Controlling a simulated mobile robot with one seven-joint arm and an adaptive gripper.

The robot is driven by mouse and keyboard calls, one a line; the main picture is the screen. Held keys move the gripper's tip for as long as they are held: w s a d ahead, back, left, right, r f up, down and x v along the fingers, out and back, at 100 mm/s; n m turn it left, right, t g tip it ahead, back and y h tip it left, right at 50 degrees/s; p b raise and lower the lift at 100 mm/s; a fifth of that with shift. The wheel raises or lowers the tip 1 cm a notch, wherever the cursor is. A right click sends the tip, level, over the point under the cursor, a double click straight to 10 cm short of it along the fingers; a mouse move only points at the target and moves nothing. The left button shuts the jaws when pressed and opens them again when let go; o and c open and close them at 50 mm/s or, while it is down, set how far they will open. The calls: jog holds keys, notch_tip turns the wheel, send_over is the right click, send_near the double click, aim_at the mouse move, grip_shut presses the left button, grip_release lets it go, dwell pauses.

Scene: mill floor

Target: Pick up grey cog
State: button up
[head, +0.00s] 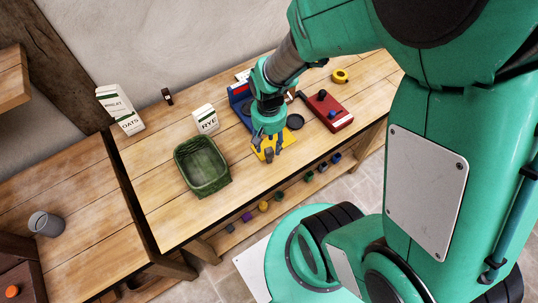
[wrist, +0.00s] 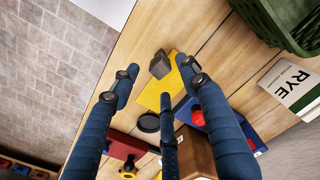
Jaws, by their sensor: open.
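A small dark-grey blocky piece (wrist: 160,65), which I take for the grey cog, lies at the end of a yellow board (wrist: 156,92). Its teeth cannot be made out. It also shows in the head view (head: 269,154), just under my gripper. My gripper (head: 268,146) points down over the yellow board. Its blue fingers are spread and empty in the wrist view (wrist: 160,80), with the grey piece just beyond and between the fingertips. I see no contact.
A dark round disc (head: 295,121) lies beside the yellow board. A red block (head: 330,112) and a yellow ring (head: 340,76) stand to the right. A green basket (head: 203,168) and a RYE box (head: 205,119) stand to the left. Several small pieces sit on a lower shelf.

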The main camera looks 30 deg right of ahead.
aim_at(269, 149)
jog(key=shift+f, duration=0.2)
jog(key=shift+f+b, duration=0.75)
jog(key=shift+f, duration=1.85)
jog(key=c, duration=1)
